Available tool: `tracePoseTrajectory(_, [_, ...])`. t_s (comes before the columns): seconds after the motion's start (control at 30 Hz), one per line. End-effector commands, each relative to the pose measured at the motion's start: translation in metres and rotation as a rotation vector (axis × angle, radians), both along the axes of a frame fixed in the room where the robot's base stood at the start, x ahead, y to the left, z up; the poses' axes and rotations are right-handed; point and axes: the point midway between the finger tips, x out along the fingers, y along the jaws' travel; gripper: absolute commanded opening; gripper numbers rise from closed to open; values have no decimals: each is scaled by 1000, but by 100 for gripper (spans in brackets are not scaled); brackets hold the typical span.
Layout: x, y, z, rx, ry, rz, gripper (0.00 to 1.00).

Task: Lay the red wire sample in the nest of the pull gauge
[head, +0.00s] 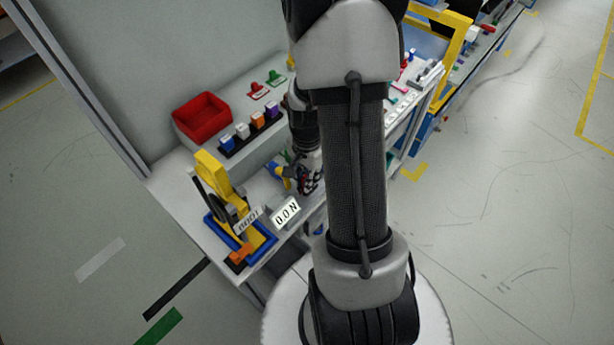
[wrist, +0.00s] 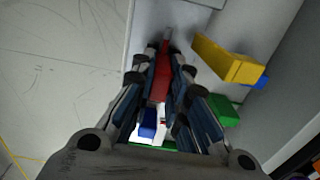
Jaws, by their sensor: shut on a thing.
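The red wire sample (wrist: 161,78) is held between the fingers of my gripper (wrist: 160,62) in the wrist view. A grey end of it seems to stick out past the fingertips. In the head view my gripper (head: 309,182) is low over the bench, partly behind my arm, and the sample cannot be made out there.
A yellow and blue object (head: 280,174) lies close beside my gripper; its yellow part (wrist: 226,58) shows in the wrist view, near a green piece (wrist: 224,110). A red bin (head: 202,118) and a black rack (head: 250,135) of coloured blocks are at the back.

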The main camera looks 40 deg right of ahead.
Motion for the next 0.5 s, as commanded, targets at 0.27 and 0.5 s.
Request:
tracePoseTrajectory(0.27, [0,0,-1,0,0,0,29])
tracePoseTrajectory(0.5, [0,0,-1,0,0,0,38])
